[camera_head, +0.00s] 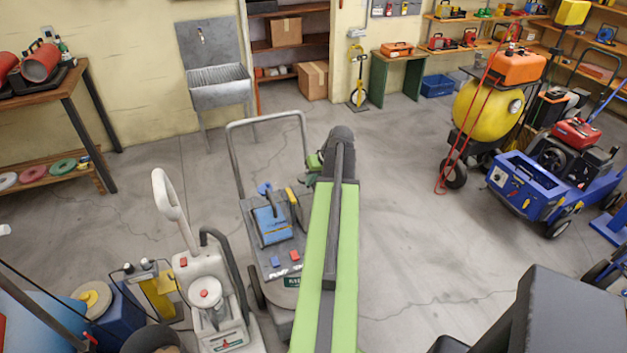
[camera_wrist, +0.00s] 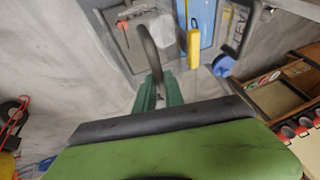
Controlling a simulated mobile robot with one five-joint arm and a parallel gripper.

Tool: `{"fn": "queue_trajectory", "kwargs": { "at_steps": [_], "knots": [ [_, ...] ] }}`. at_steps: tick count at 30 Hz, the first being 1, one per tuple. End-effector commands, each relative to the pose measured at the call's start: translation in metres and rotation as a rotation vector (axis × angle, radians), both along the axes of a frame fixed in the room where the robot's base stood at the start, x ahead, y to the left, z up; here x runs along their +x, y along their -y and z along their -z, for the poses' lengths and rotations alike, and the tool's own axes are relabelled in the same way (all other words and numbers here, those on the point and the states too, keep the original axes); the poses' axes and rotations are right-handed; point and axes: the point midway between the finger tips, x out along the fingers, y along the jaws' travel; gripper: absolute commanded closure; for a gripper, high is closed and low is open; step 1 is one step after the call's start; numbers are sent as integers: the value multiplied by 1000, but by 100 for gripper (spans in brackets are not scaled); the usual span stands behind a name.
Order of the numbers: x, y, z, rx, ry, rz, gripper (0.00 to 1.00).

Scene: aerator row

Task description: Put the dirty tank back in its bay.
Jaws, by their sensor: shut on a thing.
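My gripper (camera_wrist: 160,93) has its green fingers shut on a dark looped handle (camera_wrist: 148,48) in the wrist view. A grey, dull box (camera_wrist: 128,42) under this handle looks like the dirty tank; its lower part is hidden. In the head view my gripper (camera_head: 314,162) is partly covered by my green arm, and the held thing is hidden. The grey machine (camera_head: 262,255) with a tall looped push handle stands just left of my arm. It carries a blue tank (camera_head: 271,224), a yellow part (camera_head: 292,197) and a blue knob (camera_head: 264,188). I cannot tell the empty bay.
A white upright cleaner (camera_head: 208,290) stands close on the machine's left. A yellow tank machine (camera_head: 487,112) and a blue cart (camera_head: 530,187) stand at right. A sink (camera_head: 219,84) and a workbench (camera_head: 50,88) are behind.

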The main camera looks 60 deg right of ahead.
Motion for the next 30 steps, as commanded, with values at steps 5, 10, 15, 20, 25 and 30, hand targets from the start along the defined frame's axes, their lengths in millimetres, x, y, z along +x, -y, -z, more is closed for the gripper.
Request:
{"fn": "queue_trajectory", "kwargs": {
  "at_steps": [5,10,15,20,25,30],
  "knots": [
    [0,0,4,-1,1,0,100],
    [0,0,6,-1,1,0,81],
    [0,0,5,0,0,0,61],
    [0,0,6,0,0,0,61],
    [-1,0,1,0,0,0,61],
    [-13,-3,-30,0,0,1,61]
  ]
}}
